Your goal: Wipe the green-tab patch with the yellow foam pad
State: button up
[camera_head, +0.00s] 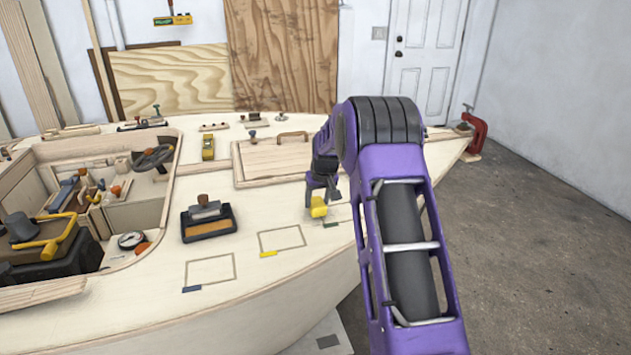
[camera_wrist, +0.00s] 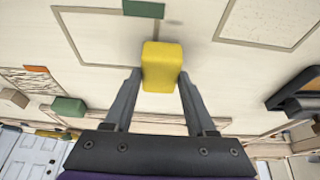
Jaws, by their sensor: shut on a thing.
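My gripper (camera_head: 322,187) is shut on the yellow foam pad (camera_head: 319,207), a small yellow block held low over the deck. In the wrist view, my gripper (camera_wrist: 158,85) has a finger on each side of the pad (camera_wrist: 161,62). The green tab (camera_head: 331,224) lies just right of and below the pad in the head view; it also shows at the top of the wrist view (camera_wrist: 143,8). The green-tab patch (camera_wrist: 105,35) is a thin outlined area, partly hidden by the pad in the wrist view and by my arm in the head view. I cannot tell whether the pad touches the deck.
A yellow-tab patch (camera_head: 282,238) and a blue-tab patch (camera_head: 210,268) lie to the left. A dark tray with a brown pad (camera_head: 208,226) stands behind them. A hatch (camera_head: 265,162) and the open cockpit (camera_head: 128,205) are farther off. An orange tab (camera_wrist: 36,69) shows in the wrist view.

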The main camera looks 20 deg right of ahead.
jog(key=shift+d+r, duration=0.15)
jog(key=shift+r, duration=0.75)
jog(key=shift+r+p, duration=1.5)
jog(key=shift+r, duration=1.05)
